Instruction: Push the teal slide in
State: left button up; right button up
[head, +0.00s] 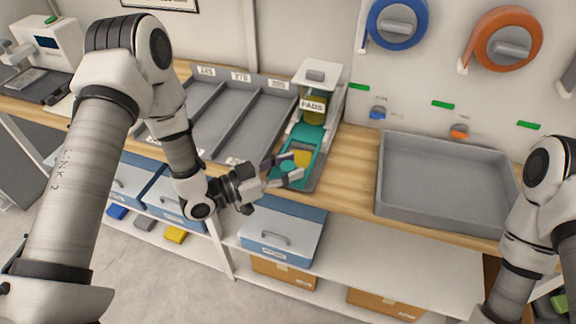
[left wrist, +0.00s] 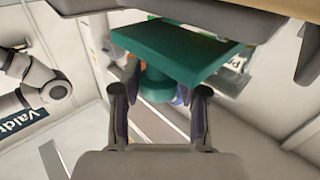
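The teal slide (head: 311,138) sticks out of the front of the pad dispenser (head: 319,85), which is labelled PADS. A yellow pad (head: 301,157) lies on its front part. My left gripper (head: 291,166) is at the slide's front end with its fingers spread. In the left wrist view, the slide's flat teal plate (left wrist: 182,48) crosses above the fingers, and a round teal knob (left wrist: 157,86) shows between the fingertips. Whether the fingers touch the knob is unclear. My right arm shows at the right edge, its gripper out of the picture.
A grey divided tray (head: 228,118) with size labels stands left of the dispenser. An empty grey bin (head: 440,185) stands to the right, with bare wooden bench (head: 352,170) between. Blue drawers (head: 280,238) lie below. Tape rolls hang on the wall.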

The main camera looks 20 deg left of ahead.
pick_arm(q)
grip_shut()
jog(key=shift+w+d+b, duration=0.1)
jog(key=shift+w+b, duration=0.55)
jog(key=shift+w, duration=1.3)
jog(key=o, duration=0.7)
grip_release()
jog(key=shift+s, duration=0.1)
jog(key=v, duration=1.2)
